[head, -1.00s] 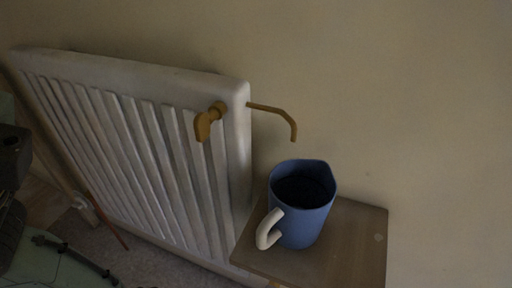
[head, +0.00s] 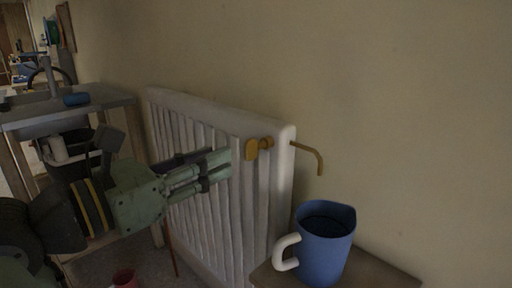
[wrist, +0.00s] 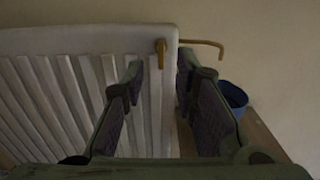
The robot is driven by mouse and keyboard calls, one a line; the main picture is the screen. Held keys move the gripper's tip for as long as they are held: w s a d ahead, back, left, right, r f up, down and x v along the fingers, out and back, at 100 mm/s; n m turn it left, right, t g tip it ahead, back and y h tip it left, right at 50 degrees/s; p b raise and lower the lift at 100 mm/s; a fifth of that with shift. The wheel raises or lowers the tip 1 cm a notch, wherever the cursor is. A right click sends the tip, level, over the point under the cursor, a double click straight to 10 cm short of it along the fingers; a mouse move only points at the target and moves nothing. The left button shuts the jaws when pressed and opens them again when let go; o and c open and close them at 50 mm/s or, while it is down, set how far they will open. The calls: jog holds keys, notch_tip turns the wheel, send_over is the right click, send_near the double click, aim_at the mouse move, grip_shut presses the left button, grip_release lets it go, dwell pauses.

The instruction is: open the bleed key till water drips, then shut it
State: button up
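The brass bleed key (head: 253,148) sticks out from the upper front corner of the white radiator (head: 215,110). In the wrist view the key (wrist: 160,50) shows ahead, between my two fingers. A thin brass spout (head: 309,150) leaves the radiator's end and bends down; no water shows at it. A blue jug (head: 325,248) with a white handle stands below the spout. Its inside looks dark, and I cannot tell what it holds. My gripper (head: 226,162) is open and empty, just left of the key and apart from it. Its fingers (wrist: 162,75) stand wide apart in the wrist view.
The jug stands on a small wooden table (head: 376,272). A grey-topped bench (head: 115,99) with a tap and a blue item (head: 76,99) stands at the left. A red cup (head: 125,278) is low at the bottom. The wall right of the spout is clear.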

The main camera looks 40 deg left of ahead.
aim_at(245, 146)
jog(key=w, duration=0.8)
jog(key=shift+w+d+p, duration=0.3)
jog(key=shift+w+d, duration=0.1)
jog(key=shift+c, duration=0.3)
grip_shut()
